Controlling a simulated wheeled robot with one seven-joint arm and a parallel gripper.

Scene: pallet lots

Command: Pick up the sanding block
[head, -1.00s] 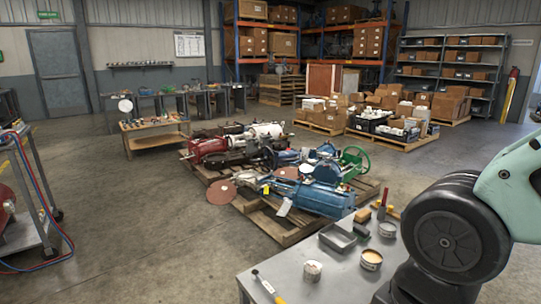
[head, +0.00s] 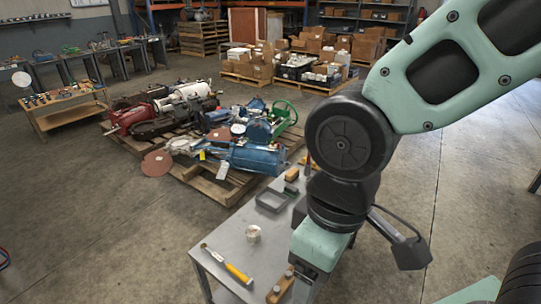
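A small tan block (head: 292,174), which looks like the sanding block, lies at the far edge of the grey table (head: 225,250), next to a grey tray. A longer wooden tool with dark knobs (head: 281,287) lies at the near edge; I cannot tell its kind for sure. My arm reaches in from the upper right and hangs over the table's right side, hiding part of it. I cannot make out my gripper's fingers in this view.
On the table are a grey tray (head: 271,201), a can (head: 253,234) and a yellow-handled tool (head: 228,265). Behind it stands a pallet (head: 213,187) loaded with machine parts, including a blue motor (head: 256,158).

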